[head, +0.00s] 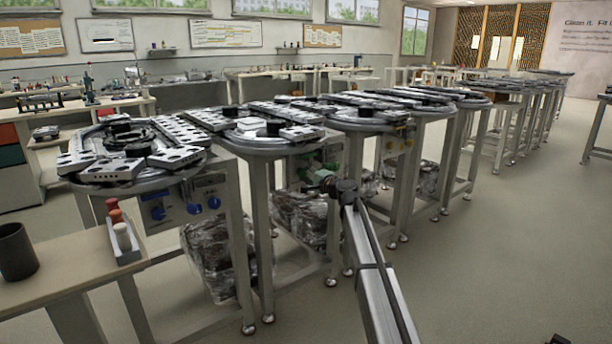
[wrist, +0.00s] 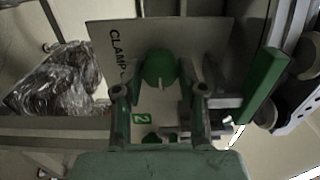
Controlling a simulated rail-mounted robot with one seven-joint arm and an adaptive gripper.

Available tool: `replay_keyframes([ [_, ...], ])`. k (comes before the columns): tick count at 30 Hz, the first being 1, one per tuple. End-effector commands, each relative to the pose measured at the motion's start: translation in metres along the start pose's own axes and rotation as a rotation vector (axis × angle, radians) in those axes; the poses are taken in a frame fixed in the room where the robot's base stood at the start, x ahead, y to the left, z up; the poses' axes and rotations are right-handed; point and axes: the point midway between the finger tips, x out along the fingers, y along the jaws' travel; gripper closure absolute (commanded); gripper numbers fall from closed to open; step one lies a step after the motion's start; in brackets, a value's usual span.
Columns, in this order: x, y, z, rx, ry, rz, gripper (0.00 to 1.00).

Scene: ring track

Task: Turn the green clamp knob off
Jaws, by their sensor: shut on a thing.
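The green clamp knob (wrist: 158,66) shows in the wrist view on a grey panel (wrist: 205,40) lettered "CLAMP". A pale mark on the knob points toward the bottom of the picture. My gripper (wrist: 160,92) has one finger on each side of the knob and is shut on it; the exact contact is hard to make out. In the head view my gripper (head: 322,178) reaches under the edge of a round-topped station, and the knob cannot be told apart there.
A green bar (wrist: 265,85) lies right of the panel in the wrist view. A plastic-wrapped bundle (wrist: 55,78) is at left. Station legs (head: 333,240) stand near my arm; open floor (head: 500,260) lies to the right.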

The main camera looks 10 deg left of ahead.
Motion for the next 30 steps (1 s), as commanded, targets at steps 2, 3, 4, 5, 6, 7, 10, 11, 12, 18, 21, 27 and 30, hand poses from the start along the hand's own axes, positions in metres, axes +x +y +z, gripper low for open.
replay_keyframes([
  [2, 0.002, -0.002, -0.001, -0.001, 0.002, -0.002, 0.45],
  [3, 0.002, -0.002, -0.001, -0.001, 0.002, -0.002, 0.34],
  [4, 0.002, -0.002, -0.001, -0.001, 0.001, -0.002, 0.34],
  [5, 0.001, -0.001, -0.001, -0.001, 0.001, -0.002, 0.34],
  [6, 0.001, -0.001, -0.001, -0.001, 0.001, -0.001, 0.34],
  [7, 0.001, -0.001, -0.001, -0.001, 0.001, -0.001, 0.34],
  [10, 0.001, -0.001, 0.0, 0.0, 0.001, -0.001, 0.34],
  [11, 0.001, -0.001, 0.0, 0.0, 0.001, -0.001, 0.34],
  [12, 0.0, -0.001, 0.0, 0.0, 0.001, -0.001, 0.34],
  [18, -0.009, 0.0, 0.0, 0.0, 0.001, -0.001, 0.34],
  [21, -0.021, 0.0, 0.001, 0.0, 0.001, -0.001, 0.34],
  [27, -0.055, 0.0, 0.002, 0.0, 0.002, -0.001, 0.34],
  [30, -0.075, 0.0, 0.001, 0.0, 0.002, -0.001, 0.34],
])
